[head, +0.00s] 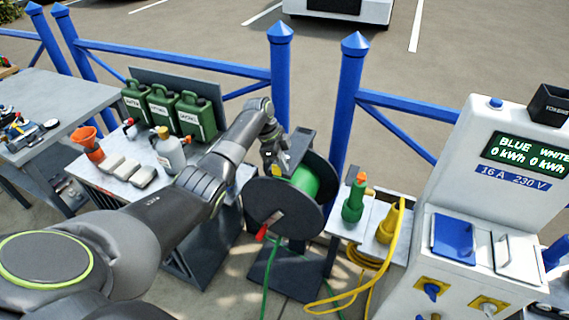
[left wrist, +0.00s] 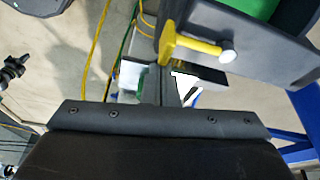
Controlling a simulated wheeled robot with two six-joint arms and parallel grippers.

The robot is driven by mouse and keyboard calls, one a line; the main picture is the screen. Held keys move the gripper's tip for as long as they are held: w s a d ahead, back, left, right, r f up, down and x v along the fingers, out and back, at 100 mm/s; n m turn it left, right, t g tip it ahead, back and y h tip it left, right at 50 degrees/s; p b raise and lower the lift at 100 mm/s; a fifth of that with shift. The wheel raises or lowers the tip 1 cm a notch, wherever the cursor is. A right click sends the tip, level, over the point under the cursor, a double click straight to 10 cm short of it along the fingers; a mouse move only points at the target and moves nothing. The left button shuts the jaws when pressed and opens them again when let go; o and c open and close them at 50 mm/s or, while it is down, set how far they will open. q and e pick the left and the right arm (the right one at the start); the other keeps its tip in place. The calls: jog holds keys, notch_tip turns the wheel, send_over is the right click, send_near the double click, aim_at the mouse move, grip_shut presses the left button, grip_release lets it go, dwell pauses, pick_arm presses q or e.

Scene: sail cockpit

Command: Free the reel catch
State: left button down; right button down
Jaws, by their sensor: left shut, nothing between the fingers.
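The hose reel (head: 270,208) is a dark drum with green hose (head: 308,184) on it and a red crank knob (head: 261,233) on its near side. The reel catch, a yellow lever (left wrist: 196,44) with a pale round end, sits on the reel's dark frame in the left wrist view. A small yellow part shows at the reel's top in the head view (head: 277,170). My left gripper (head: 274,162) is shut and empty at the reel's top. In the left wrist view its fingers (left wrist: 168,88) are close to the lever; I cannot tell whether they touch.
A bench with green cans (head: 196,117), a white bottle (head: 170,153) and an orange funnel (head: 87,142) is at left. A blue fence (head: 281,75) runs behind.

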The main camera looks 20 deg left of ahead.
dwell(0.5)
pick_arm(q)
notch_tip(320, 180, up, 10)
jog(key=b, duration=0.1)
jog(key=shift+d+f+b, duration=0.25)
jog(key=shift+d+b, duration=0.05)
jog(key=shift+d, duration=0.05)
dwell(0.5)
